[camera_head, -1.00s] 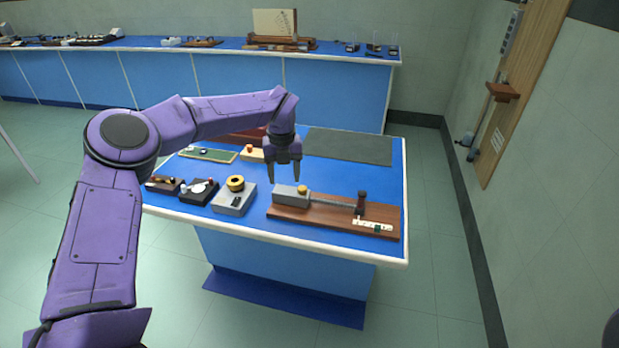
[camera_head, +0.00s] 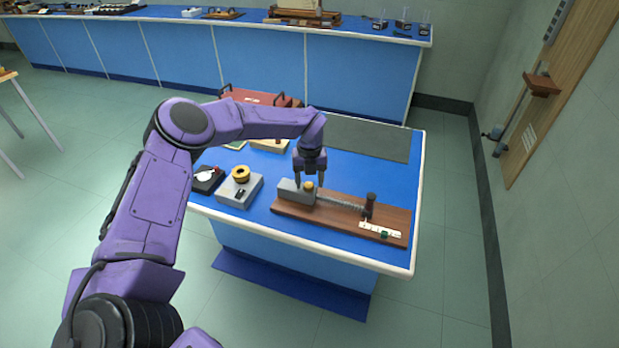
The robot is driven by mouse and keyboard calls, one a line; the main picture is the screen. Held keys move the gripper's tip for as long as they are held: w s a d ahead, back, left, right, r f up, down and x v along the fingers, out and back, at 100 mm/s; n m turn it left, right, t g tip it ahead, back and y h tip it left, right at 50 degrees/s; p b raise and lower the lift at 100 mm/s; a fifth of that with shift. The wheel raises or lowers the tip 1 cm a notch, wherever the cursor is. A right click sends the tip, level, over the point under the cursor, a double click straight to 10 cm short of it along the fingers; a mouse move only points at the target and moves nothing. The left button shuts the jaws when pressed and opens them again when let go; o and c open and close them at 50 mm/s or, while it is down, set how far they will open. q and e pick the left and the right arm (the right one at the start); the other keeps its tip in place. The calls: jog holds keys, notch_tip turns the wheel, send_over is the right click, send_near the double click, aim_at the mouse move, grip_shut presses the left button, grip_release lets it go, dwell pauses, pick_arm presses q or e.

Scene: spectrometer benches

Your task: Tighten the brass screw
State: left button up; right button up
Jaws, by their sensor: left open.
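The brass screw (camera_head: 309,186) is a small yellow knob on the grey block (camera_head: 291,194) at the left end of a brown wooden board (camera_head: 335,221). A ribbed grey rod (camera_head: 341,204) runs from the block to a dark upright post (camera_head: 370,203) on the board. My left gripper (camera_head: 309,183) is open and points down over the block, with its fingertips at about the height of the screw. Whether the fingers touch the screw is too small to tell. My right gripper is not in view.
On the blue table (camera_head: 345,170) a grey box with a yellow ring (camera_head: 240,187) stands left of the board. A dark box (camera_head: 207,179) lies farther left.

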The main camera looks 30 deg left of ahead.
pick_arm(q)
jog(key=shift+f, duration=0.3)
jog(key=shift+s, duration=0.2)
jog(key=shift+c, duration=0.2)
jog(key=c, duration=1)
